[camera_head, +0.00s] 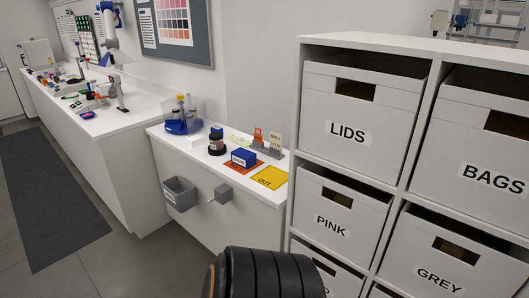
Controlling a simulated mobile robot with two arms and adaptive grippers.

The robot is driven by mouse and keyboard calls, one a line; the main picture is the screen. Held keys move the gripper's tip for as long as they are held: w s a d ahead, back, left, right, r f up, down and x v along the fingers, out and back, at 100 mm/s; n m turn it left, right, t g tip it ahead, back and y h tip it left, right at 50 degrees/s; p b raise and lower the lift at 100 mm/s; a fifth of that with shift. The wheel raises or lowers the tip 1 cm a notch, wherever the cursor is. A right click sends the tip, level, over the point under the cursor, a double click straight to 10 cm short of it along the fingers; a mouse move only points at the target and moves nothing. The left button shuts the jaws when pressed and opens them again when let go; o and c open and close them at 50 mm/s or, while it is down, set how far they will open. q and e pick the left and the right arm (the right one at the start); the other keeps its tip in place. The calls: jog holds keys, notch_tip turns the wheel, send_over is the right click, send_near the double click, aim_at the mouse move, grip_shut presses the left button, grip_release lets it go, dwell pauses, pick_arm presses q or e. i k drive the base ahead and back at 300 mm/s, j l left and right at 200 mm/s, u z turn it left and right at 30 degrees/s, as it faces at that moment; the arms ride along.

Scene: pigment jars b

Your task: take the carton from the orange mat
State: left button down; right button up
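A small blue carton (243,157) with a white label stands on the orange mat (231,166), on the white counter at the centre of the head view. The carton covers much of the mat. A dark round jar stands close to its left. Neither of my grippers is in view, so nothing shows of whether they are open or hold anything.
A yellow mat marked OUT (269,178) lies right of the carton, near the counter's front edge. The dark jar (216,146) and a blue caddy (183,121) stand left. A grey bin (179,193) hangs on the front. Labelled drawers (337,203) rise at right.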

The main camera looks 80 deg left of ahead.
aim_at(245, 158)
jog(key=u, duration=2.9)
jog(key=i+j+z, duration=0.1)
jog(key=i+j, duration=0.15)
jog(key=i+j+z, duration=0.1)
jog(key=j, duration=0.3)
jog(key=i+j+z, duration=0.15)
jog(key=i+j, duration=0.15)
jog(key=i+j+z, duration=0.1)
jog(key=j, duration=0.3)
jog(key=i, duration=0.1)
